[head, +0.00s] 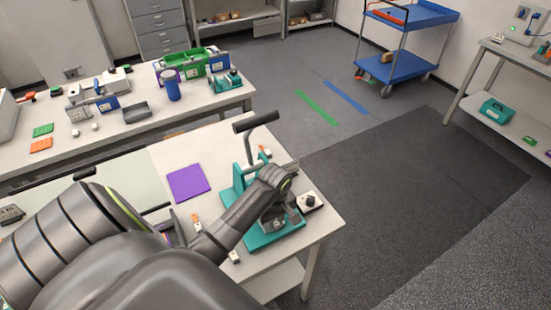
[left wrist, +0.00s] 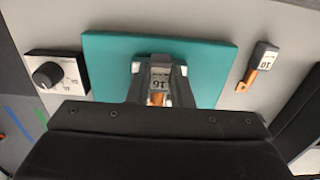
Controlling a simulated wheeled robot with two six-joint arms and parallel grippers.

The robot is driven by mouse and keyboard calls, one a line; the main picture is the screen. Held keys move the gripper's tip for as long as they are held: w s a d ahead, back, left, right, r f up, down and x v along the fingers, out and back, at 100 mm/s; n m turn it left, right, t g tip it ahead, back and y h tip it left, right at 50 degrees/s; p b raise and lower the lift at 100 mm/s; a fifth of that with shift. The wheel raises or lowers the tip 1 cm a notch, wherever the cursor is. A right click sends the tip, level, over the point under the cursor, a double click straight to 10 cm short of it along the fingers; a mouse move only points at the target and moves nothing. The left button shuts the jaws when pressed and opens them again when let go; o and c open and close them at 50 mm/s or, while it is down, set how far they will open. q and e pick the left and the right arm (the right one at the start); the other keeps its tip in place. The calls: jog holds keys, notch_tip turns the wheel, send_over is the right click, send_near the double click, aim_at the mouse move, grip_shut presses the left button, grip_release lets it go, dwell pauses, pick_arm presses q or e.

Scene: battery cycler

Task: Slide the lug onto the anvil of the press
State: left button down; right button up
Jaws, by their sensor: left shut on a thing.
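The teal press (head: 241,181) stands on the near table, with its black lever handle (head: 256,121) raised. Its teal base plate also shows in the left wrist view (left wrist: 108,63). My left gripper (head: 279,217) is over the front part of the base. In the left wrist view my left gripper (left wrist: 160,92) is shut on a lug with a white label reading 16 (left wrist: 160,84). The lug's far end and the anvil are hidden, so I cannot tell whether they touch. My right gripper is not in view.
A knob box (head: 310,202) stands right of the press. Another lug, labelled 10 (left wrist: 262,62), lies beside the base. A purple mat (head: 188,183) lies left of the press. A back bench (head: 130,128) holds bins and tools. Dark floor lies clear to the right.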

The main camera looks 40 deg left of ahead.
aim_at(275, 223)
pick_arm(q)
jog(key=shift+f, duration=0.2)
dwell(0.7)
jog(key=c, duration=0.7)
grip_release()
jog(key=shift+c, duration=0.2)
jog(key=shift+r, duration=0.1)
jog(key=shift+r, duration=2.4)
